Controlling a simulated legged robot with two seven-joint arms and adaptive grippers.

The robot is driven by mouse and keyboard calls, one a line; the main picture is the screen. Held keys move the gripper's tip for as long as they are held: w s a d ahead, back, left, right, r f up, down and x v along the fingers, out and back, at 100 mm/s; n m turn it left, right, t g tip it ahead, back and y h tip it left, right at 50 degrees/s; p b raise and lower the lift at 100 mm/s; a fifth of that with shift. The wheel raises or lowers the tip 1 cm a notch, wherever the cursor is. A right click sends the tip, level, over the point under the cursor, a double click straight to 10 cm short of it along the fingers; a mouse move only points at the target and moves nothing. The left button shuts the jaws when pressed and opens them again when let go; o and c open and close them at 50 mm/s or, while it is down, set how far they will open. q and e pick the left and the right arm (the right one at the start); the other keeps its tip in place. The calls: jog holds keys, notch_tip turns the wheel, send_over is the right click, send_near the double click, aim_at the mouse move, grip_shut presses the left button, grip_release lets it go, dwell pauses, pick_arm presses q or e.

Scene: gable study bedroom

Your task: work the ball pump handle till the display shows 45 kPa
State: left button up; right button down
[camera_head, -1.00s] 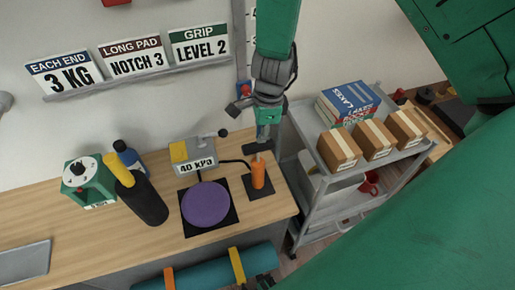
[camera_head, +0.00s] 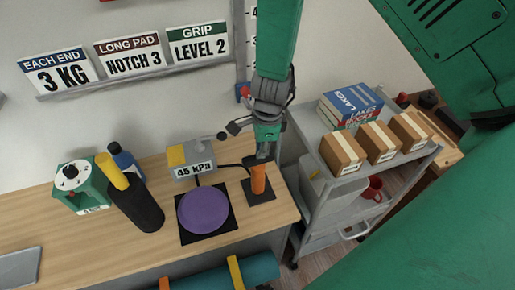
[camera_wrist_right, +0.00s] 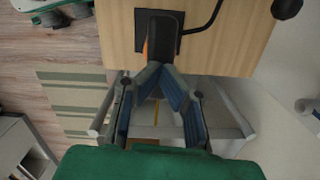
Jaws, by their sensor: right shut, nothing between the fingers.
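The orange ball pump (camera_head: 258,181) stands upright on a small dark pad near the table's right end. My right gripper (camera_head: 261,158) points down at the top of the pump, its fingers shut with nothing between them. The gripper hides most of the pump handle; whether they touch is hard to tell. In the right wrist view, the gripper's fingertips (camera_wrist_right: 153,72) come together over the pump, where a sliver of orange (camera_wrist_right: 146,48) shows. My left gripper is out of view.
A black cylinder (camera_head: 140,207), a blue bottle (camera_head: 123,158) and a green-and-white device (camera_head: 80,187) stand on the table's left. A grey cart (camera_head: 318,163) with boxes (camera_head: 342,153) and books (camera_head: 350,104) stands close to the right. A lever with a dark knob (camera_head: 221,136) rises by the display.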

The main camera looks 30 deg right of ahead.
aim_at(271, 154)
jog(key=shift+s+d+r+p, duration=0.15)
jog(key=shift+d+r+p, duration=0.15)
jog(key=shift+s+d+r+p, duration=0.2)
jog(key=shift+d+p, duration=0.05)
jog(key=shift+d, duration=0.15)
jog(key=shift+s+d+r+p, duration=0.15)
jog(key=shift+d+r+p, duration=0.05)
jog(key=shift+d, duration=0.2)
jog(key=shift+s+d, duration=0.1)
jog(key=shift+d, duration=0.15)
jog(key=shift+d+f, duration=0.1)
notch_tip(271, 154, up, 12)
jog(key=d, duration=0.1)
jog(key=shift+s, duration=0.15)
jog(key=shift+f, duration=0.1)
